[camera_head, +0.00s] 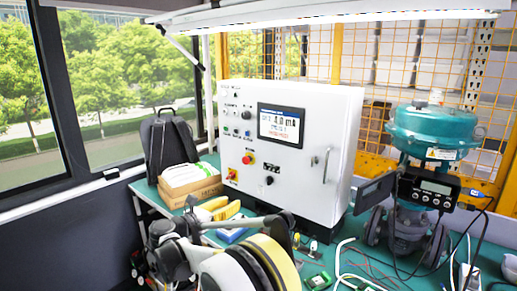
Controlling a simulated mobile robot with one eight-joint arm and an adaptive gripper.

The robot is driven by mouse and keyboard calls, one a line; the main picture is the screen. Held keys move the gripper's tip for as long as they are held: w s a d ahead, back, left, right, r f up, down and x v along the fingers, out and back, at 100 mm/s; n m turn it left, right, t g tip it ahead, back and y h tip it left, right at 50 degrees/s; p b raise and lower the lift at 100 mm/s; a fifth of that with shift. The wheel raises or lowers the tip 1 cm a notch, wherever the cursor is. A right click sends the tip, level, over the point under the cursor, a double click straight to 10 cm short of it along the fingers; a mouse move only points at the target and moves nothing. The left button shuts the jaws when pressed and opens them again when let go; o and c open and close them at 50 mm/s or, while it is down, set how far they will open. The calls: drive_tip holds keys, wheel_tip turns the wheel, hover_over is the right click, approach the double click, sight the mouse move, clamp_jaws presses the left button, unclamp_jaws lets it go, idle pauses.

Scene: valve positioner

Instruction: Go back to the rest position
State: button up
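The valve has a teal round actuator (435,130) on top and a grey flanged body (408,235), and stands upright at the right of the bench. The black positioner (428,189) with a small lit display is fixed to its front. A dark flat panel (375,191), like an opened cover, sticks out to its left. Cables run from the positioner's right side. Grey, black and pale yellow rounded parts in the lower middle foreground look like links of my arm. They hide part of the bench. I cannot make out my gripper's fingers in this view.
A white control cabinet (290,145) with a screen (281,125) stands on the green bench (330,257). Yellow gloves (218,209), a cardboard box (190,181) and a black bag (168,145) are left of it.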

drive_tip(key=s+d+r+m+g+y, duration=0.1)
drive_tip(key=d+r+m, duration=0.2)
drive_tip(key=d, duration=0.3)
drive_tip(key=s+d+r+m+g+y, duration=0.1)
drive_tip(key=d+r+m+g, duration=0.1)
drive_tip(key=d, duration=0.4)
drive_tip(key=s+d+r+m+g+y, duration=0.3)
drive_tip(key=s+d+m, duration=0.5)
drive_tip(key=s+d, duration=0.45)
drive_tip(key=s+d+f+m+y, duration=0.1)
drive_tip(key=s+f+m+y, duration=0.1)
drive_tip(key=s+m, duration=0.3)
drive_tip(key=s+d+f+m+y, duration=0.2)
drive_tip(key=s+m, duration=0.4)
drive_tip(key=s, duration=0.7)
drive_tip(key=s+d+f+m+y, duration=0.1)
drive_tip(key=s+f+m, duration=0.2)
drive_tip(key=s+m, duration=0.3)
drive_tip(key=s, duration=0.3)
drive_tip(key=shift+s+d+f+y, duration=0.15)
drive_tip(key=shift+d+f+y, duration=0.05)
drive_tip(key=shift+d+y, duration=0.2)
